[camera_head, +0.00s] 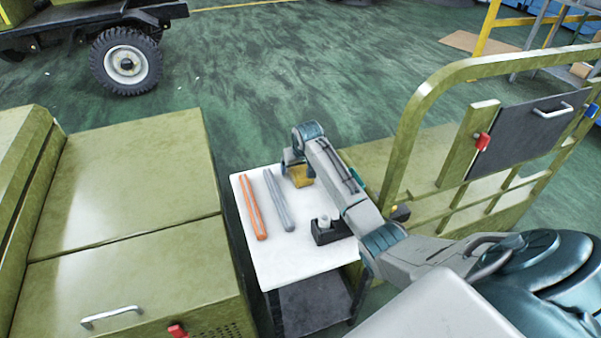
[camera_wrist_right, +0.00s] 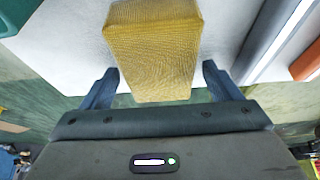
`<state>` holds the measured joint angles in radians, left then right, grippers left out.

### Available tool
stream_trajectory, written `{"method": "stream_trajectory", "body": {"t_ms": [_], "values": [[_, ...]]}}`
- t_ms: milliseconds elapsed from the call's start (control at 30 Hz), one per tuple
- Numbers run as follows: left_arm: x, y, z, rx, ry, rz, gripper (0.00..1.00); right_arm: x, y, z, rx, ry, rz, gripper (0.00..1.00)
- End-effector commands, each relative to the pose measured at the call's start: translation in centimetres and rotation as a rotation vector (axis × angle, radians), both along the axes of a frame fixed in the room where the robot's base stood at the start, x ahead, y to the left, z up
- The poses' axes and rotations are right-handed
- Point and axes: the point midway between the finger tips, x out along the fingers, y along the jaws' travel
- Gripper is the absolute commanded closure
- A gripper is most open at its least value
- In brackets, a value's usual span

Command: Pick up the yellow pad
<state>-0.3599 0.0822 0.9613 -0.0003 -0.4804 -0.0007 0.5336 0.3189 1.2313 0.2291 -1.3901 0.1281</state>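The yellow pad (camera_head: 302,176) is a block with a woven-looking surface at the far right part of the white tabletop (camera_head: 290,257). In the head view my right gripper (camera_head: 291,168) is at the pad and partly hides it. In the right wrist view the yellow pad (camera_wrist_right: 155,45) fills the top middle. The two blue fingers of my right gripper (camera_wrist_right: 160,83) stand apart, one on each side of the pad's near end. A narrow gap shows by the right finger; contact at the left one is unclear. My left gripper is not in view.
An orange bar (camera_head: 252,207) and a grey bar (camera_head: 279,201) lie left of the pad. A black tape dispenser (camera_head: 325,232) stands nearer on the table. Green cabinets (camera_head: 130,200) flank the table on the left, a green railed frame (camera_head: 425,100) on the right.

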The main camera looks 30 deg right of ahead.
Motion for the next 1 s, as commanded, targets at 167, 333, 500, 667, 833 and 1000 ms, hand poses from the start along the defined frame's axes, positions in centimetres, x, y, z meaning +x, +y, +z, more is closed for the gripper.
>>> {"method": "stream_trajectory", "body": {"t_ms": [167, 333, 500, 667, 833, 1000], "values": [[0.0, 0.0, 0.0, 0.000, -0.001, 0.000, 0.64, 0.0, 0.0, 0.0, 0.000, 0.000, 0.000, 0.51], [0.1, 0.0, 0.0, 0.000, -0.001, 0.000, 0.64, 0.0, 0.0, 0.0, 0.000, 0.000, 0.000, 0.64], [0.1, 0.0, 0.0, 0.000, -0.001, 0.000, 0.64, 0.0, 0.0, 0.1, 0.000, 0.000, 0.000, 0.64], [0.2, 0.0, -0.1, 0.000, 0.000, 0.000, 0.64, 0.1, 0.0, 0.9, 0.000, -0.003, 0.000, 0.64], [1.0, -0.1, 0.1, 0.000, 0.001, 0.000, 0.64, 0.1, 0.0, 2.9, 0.000, -0.004, 0.000, 0.64], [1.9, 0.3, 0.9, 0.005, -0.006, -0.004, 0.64, -1.8, 2.1, 3.6, 0.001, -0.001, 0.003, 0.64]]}}
